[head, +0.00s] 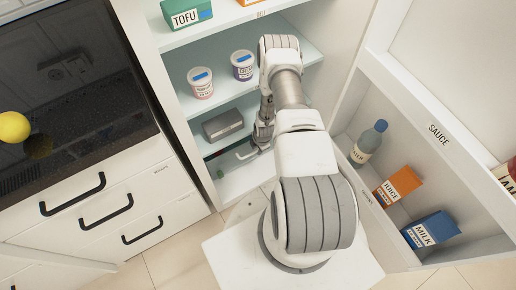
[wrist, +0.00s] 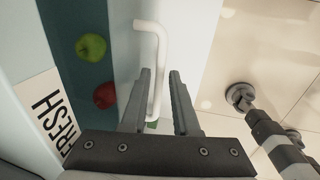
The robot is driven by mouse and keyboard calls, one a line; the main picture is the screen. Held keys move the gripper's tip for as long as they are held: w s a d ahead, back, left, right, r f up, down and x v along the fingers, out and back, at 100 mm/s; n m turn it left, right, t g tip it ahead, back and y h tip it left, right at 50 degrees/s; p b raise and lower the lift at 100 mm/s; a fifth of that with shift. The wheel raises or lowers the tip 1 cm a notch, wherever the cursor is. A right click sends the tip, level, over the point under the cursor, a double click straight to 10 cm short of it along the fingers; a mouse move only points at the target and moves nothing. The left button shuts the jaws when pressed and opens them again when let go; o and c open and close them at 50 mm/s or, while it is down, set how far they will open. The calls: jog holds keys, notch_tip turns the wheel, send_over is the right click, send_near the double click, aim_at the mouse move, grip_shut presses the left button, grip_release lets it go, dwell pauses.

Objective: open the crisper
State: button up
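The crisper is the low drawer in the open fridge, with a white front (head: 243,181). A white bar handle (wrist: 161,55) stands on its front and also shows in the head view (head: 246,155). A dark gap behind the front shows a green apple (wrist: 91,46) and a red apple (wrist: 105,95) inside, so the drawer looks partly out. My gripper (wrist: 161,75) is open, its fingers apart with the handle's near end between them. I cannot tell whether a finger touches it. In the head view my gripper (head: 262,138) is at the handle, partly hidden by my arm.
A FRESH label (wrist: 47,108) is on the shelf edge left of the gap. Shelves above hold a grey box (head: 223,124), two tubs (head: 201,83) and a tofu box (head: 187,13). The open fridge door (head: 410,110) stands right, holding bottles and cartons. Tiled floor lies in front.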

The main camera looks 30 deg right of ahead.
grip_shut()
dwell(1.1)
